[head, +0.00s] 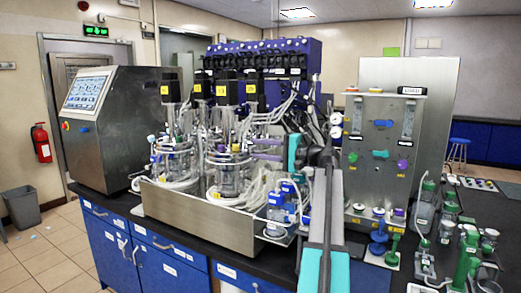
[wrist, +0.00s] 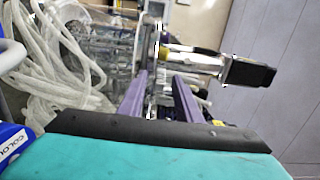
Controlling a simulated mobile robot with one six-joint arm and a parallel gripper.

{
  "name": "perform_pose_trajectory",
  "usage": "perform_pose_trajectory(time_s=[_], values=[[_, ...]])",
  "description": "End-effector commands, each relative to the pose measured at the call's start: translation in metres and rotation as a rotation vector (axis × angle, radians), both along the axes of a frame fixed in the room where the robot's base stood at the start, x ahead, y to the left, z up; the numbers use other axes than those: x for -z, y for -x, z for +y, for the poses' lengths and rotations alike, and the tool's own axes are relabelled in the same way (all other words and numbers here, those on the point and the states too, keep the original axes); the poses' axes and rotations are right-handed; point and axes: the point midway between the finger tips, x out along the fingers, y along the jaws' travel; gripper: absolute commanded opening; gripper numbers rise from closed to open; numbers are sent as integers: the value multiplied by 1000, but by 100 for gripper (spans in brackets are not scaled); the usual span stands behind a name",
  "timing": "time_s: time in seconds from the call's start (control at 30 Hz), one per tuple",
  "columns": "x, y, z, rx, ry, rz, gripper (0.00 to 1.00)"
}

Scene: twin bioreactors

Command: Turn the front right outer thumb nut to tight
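Two glass bioreactor vessels stand in a steel tray, the left vessel (head: 174,160) and the right vessel (head: 229,172), each with a metal head plate and tubing. The front right outer thumb nut is too small to pick out in either view. My gripper (head: 252,149) comes in from the right with its two purple fingers pointing left toward the right vessel's head plate. In the wrist view my gripper (wrist: 160,75) is open, with a clear gap between the fingers. The head plate's edge (wrist: 152,50) shows just beyond the fingertips; I cannot tell whether they touch anything.
A black motor (wrist: 248,72) stands above the head plate. White tubing (wrist: 60,75) lies beside the vessel. The steel tray wall (head: 195,215) runs along the front. A steel panel (head: 405,140) with knobs stands right of my arm, and bottles (head: 284,205) stand close below my gripper.

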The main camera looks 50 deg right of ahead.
Motion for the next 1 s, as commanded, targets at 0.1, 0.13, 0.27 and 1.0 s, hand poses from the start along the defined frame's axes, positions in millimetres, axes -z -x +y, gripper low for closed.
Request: perform_pose_trajectory(time_s=[0.1,0.13,0.27,1.0], values=[[0,0,0,0,0,0,31],[0,0,0,0,0,0,26],[0,0,0,-1,0,0,4],[1,1,8,157,-1,1,0]])
